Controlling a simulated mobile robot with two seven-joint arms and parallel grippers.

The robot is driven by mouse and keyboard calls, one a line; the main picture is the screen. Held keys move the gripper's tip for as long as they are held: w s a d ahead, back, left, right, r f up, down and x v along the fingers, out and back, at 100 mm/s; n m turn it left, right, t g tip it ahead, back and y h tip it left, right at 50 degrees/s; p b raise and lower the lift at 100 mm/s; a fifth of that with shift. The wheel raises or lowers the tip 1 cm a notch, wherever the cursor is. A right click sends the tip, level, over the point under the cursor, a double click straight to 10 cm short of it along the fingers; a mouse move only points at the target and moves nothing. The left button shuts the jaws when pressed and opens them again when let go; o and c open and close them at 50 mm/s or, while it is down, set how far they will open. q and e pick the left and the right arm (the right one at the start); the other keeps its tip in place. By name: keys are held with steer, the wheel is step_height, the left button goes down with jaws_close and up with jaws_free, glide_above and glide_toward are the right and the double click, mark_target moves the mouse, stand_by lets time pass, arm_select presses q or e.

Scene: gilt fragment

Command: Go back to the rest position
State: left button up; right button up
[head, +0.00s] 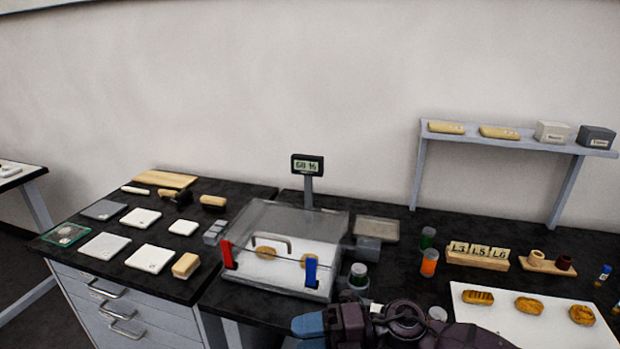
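A dark purple arm of mine (405,325) comes in at the bottom edge, in front of the clear-lidded box, and seems to be my right one. A blue part (308,325) shows at its left end. I cannot make out its fingers or whether they are open or shut. I see no object clearly held there. My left gripper is not in view. The clear-lidded box (275,285) stands on the dark bench with a grey handle, a red tab (228,254) and a blue tab (310,271). Gilt pieces show inside it.
White and grey tiles (105,246), brushes (213,201) and a wooden board (164,179) lie at left. A display (307,165) stands behind the box. Jars (429,262), labelled blocks (477,254) and a white board with gilt pieces (500,318) are at right, below a shelf (515,137).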

steer(key=w+d+f+m+t+h, duration=0.1)
steer(key=d+f+m+t+h, duration=0.25)
steer(key=d+m+t, duration=0.65)
steer(key=d+f+m+t+h, duration=0.35)
steer(key=m+t, duration=0.45)
steer(key=m, duration=0.5)
steer(key=s+d+f+m+g+h, duration=0.5)
steer(key=s+d+f+m+h, duration=0.5)
steer(key=s+d+f+m, duration=0.2)
steer(key=s+d+f, duration=0.2)
steer(key=s, duration=0.1)
steer(key=shift+d, duration=0.25)
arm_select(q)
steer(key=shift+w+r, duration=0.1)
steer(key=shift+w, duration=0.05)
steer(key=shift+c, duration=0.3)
